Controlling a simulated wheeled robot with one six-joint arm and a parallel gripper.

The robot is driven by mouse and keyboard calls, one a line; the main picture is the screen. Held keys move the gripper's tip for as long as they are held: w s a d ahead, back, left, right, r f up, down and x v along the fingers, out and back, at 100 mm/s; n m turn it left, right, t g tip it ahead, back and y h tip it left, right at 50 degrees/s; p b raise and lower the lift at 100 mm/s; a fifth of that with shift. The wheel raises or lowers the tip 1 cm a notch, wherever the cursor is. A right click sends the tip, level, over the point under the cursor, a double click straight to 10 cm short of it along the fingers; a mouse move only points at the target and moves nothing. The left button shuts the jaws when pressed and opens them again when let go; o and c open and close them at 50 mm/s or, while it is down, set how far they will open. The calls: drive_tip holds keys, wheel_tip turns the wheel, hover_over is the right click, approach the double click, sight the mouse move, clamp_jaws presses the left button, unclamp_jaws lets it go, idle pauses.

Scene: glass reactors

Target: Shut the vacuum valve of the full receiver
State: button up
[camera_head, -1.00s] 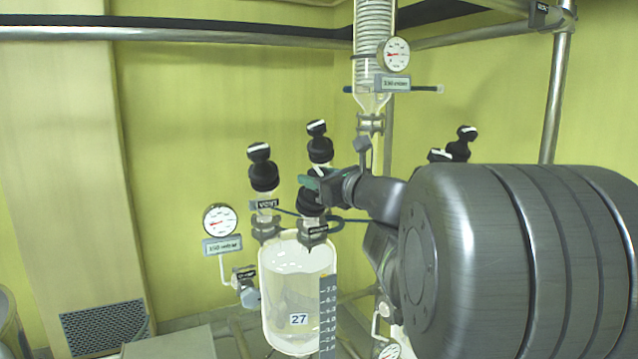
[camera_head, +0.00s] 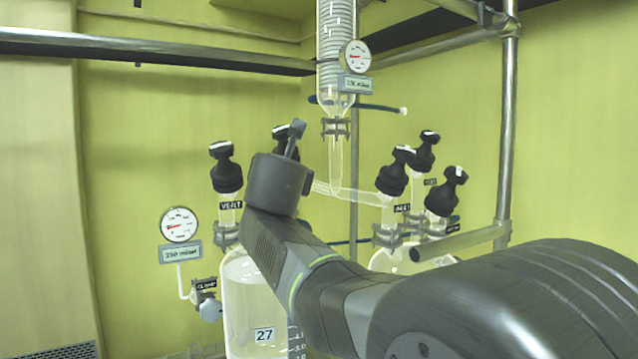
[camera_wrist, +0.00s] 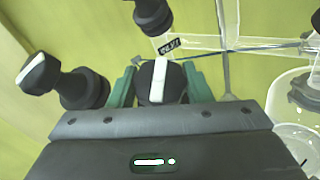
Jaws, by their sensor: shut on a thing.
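The left glass receiver (camera_head: 240,300), tagged 27, holds pale liquid and is partly hidden by my arm. Its valves have black knobs with white marks: the vent-labelled one (camera_head: 225,168) stands at the left, and another (camera_head: 280,132) shows behind my wrist. In the wrist view my gripper (camera_wrist: 160,88) has its green fingers closed on both sides of a black valve knob (camera_wrist: 159,78), whose white bar runs nearly upright in the picture. That knob's label is hidden, so I cannot tell its name from it.
A second knob (camera_wrist: 65,82) is close left of my gripper, and a third (camera_wrist: 152,15) is beyond it. A gauge (camera_head: 179,225) stands left of the receiver. Right receiver valves (camera_head: 397,172) and a metal frame post (camera_head: 507,130) are at the right.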

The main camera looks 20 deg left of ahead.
drive_tip(key=m+h+p, duration=0.2)
drive_tip(key=m+h, duration=0.1)
drive_tip(key=shift+a+r+m+h, duration=0.1)
drive_tip(key=shift+r+m+h, duration=0.2)
drive_tip(key=m+h+p, duration=0.3)
drive_tip(key=shift+r+g+p, duration=0.1)
drive_tip(key=shift+g+p, duration=0.2)
drive_tip(key=shift+p, duration=0.1)
drive_tip(key=m+g+h+p, duration=0.1)
drive_tip(key=m+h+p, duration=0.1)
drive_tip(key=p, duration=0.1)
drive_tip(key=shift+f+m+g+h+p, duration=0.25)
drive_tip(key=shift+m+g+h+p, duration=0.15)
drive_tip(key=shift+m+h+p, duration=0.45)
drive_tip(key=shift+f+m+p, duration=0.1)
drive_tip(key=shift+m+p, duration=0.15)
drive_tip(key=shift+p, duration=0.15)
drive_tip(key=o, duration=1)
drive_tip(key=shift+s, duration=0.1)
